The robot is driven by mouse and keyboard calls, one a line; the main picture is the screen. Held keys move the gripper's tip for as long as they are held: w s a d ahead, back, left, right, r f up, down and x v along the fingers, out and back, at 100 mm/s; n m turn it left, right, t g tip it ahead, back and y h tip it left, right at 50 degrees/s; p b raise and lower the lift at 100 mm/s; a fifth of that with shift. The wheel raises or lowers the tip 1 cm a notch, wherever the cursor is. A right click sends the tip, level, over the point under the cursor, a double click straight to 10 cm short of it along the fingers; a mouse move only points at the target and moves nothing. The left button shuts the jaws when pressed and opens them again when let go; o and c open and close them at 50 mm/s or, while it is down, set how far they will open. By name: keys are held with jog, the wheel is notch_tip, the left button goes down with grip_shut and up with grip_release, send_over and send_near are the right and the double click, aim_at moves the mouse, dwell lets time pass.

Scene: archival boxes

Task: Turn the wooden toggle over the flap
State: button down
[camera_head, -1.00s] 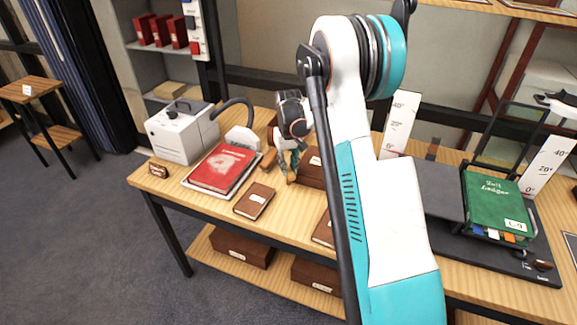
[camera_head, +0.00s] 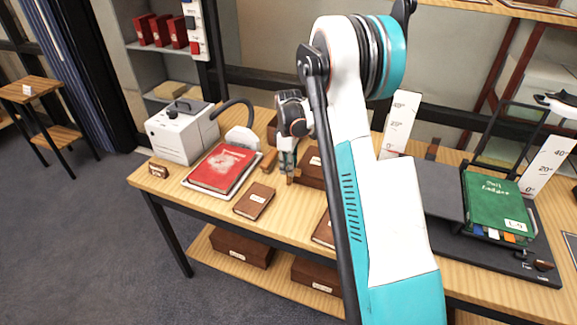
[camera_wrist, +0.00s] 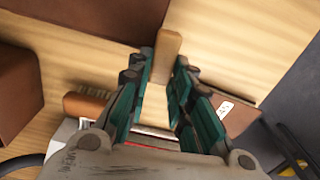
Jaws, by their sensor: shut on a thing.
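The wooden toggle (camera_wrist: 168,45) is a light wooden bar with a rounded end, seen between my fingertips in the wrist view. It stands next to the edge of a dark brown box (camera_wrist: 95,14). My gripper (camera_wrist: 163,62) has its teal and grey fingers on both sides of the bar and is shut on it. In the head view my gripper (camera_head: 289,174) points down at the table, beside a brown box with a white label (camera_head: 312,160). I cannot make out the flap, and my arm hides part of the table.
A red book (camera_head: 222,167) on a white tray and a small brown notebook (camera_head: 254,201) lie left of and in front of my gripper. A white machine with a hose (camera_head: 181,133) stands at the back left. A green ledger (camera_head: 497,203) lies at the right.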

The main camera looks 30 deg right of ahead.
jog(key=n, duration=0.4)
jog(key=shift+n, duration=1.9)
jog(key=c, duration=1.4)
grip_release()
jog(key=shift+c, duration=0.2)
notch_tip(320, 180, up, 12)
